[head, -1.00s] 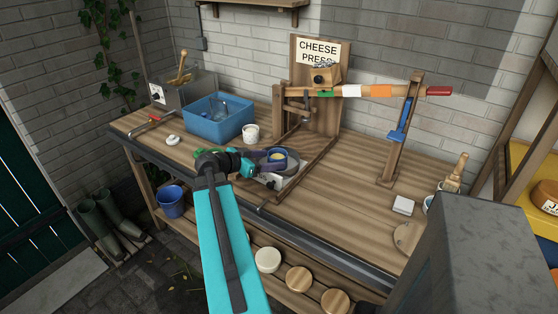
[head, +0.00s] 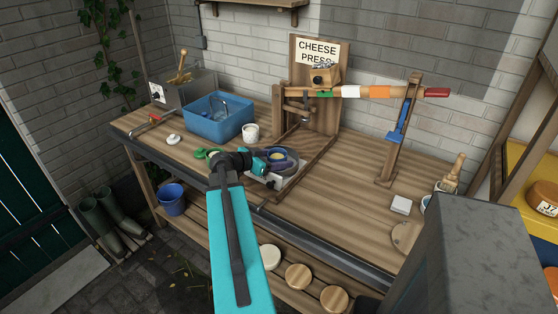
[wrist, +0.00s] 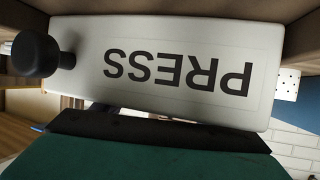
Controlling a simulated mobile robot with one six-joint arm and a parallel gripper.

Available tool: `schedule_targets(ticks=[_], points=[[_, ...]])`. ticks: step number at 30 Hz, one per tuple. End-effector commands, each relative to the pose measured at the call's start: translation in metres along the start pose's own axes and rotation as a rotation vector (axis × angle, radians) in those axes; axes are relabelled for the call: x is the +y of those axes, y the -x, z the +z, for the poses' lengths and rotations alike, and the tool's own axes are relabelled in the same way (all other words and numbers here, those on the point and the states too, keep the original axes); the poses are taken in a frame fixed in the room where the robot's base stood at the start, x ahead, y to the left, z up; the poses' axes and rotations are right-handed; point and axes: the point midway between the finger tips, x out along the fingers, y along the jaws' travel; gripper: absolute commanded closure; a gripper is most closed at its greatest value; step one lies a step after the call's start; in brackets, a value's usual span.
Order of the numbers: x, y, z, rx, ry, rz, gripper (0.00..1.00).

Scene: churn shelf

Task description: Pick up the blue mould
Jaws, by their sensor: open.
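The blue mould (head: 287,154) looks like a round dark-blue cup with something yellow inside. It sits on the pale base of the cheese press, on the bench. My gripper (head: 269,161) is low beside it, at its left and near side, and is open. The gripper and mould overlap in the head view, so I cannot tell whether they touch. In the wrist view a white plate (wrist: 170,112) with upside-down PRESS lettering and a black knob (wrist: 37,54) fills the middle. The mould is not clearly visible there.
The wooden cheese press (head: 330,118) stands behind, its striped lever running right to a post (head: 392,160). A blue basin (head: 215,122) and white pot (head: 250,132) are left. A green item (head: 203,153) is partly hidden by my arm.

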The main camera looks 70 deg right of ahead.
Motion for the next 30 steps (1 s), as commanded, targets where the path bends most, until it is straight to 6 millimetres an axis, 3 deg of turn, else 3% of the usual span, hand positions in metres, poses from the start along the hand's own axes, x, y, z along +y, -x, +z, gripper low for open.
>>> schedule_targets(ticks=[2,8,20,30], points=[[0.0,0.0,0.0,0.0,0.0,0.0,0.35],[0.0,0.0,0.0,0.0,0.0,-0.001,0.66],[-0.001,0.002,-0.003,0.001,0.0,-0.001,0.66],[-0.001,0.011,-0.024,0.002,-0.003,-0.002,0.66]])
